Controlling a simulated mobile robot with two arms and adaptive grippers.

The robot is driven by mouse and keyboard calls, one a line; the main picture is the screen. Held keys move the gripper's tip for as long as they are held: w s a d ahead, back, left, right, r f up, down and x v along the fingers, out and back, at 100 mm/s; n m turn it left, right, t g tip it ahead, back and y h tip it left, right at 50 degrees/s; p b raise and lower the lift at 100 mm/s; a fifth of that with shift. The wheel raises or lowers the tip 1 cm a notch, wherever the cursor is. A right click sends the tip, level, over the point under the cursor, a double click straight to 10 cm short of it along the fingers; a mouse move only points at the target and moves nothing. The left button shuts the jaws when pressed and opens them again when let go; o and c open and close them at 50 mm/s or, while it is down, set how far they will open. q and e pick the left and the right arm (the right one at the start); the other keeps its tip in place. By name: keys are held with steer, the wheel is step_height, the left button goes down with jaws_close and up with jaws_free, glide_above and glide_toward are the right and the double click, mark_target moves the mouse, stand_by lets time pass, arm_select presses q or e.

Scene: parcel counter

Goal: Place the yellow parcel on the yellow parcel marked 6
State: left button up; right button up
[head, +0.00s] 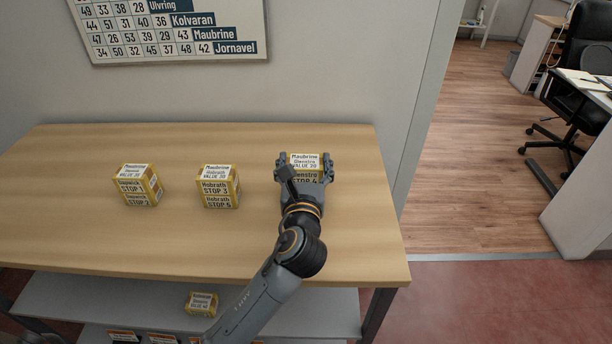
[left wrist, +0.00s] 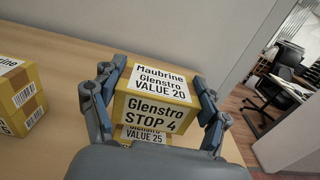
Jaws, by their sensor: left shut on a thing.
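My left gripper (head: 304,168) is shut on a yellow parcel (head: 310,160) at the right part of the counter. In the left wrist view this parcel (left wrist: 155,105) sits level between the fingers, its labels reading "Maubrine Glenstro VALUE 20" and "Glenstro STOP 4". Below it another yellow parcel (left wrist: 143,137) shows a "Glenstro VALUE 25" label and looks smaller; I cannot tell whether the two touch. A stack of two yellow parcels (head: 218,187) stands left of the gripper, its front labels reading "STOP 3" above and what looks like "STOP 6" below. My right gripper is out of view.
Another yellow stack (head: 138,185) stands further left on the wooden counter (head: 90,235). A shelf below holds a yellow parcel (head: 201,303), with more labelled parcels lower down. A number chart (head: 165,30) hangs on the wall behind. Counter between and in front of the stacks is clear.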

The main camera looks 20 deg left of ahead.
mark_target(306, 175)
arm_select(q)
steer(key=shift+w+d+f, duration=0.1)
steer(key=shift+w+f, duration=0.1)
steer(key=shift+f, duration=0.1)
steer(key=shift+f+b, duration=0.3)
steer(key=shift+f, duration=1.15)
steer(key=shift+f, duration=0.15)
steer(key=o, duration=1.1)
steer(key=shift+o, duration=0.9)
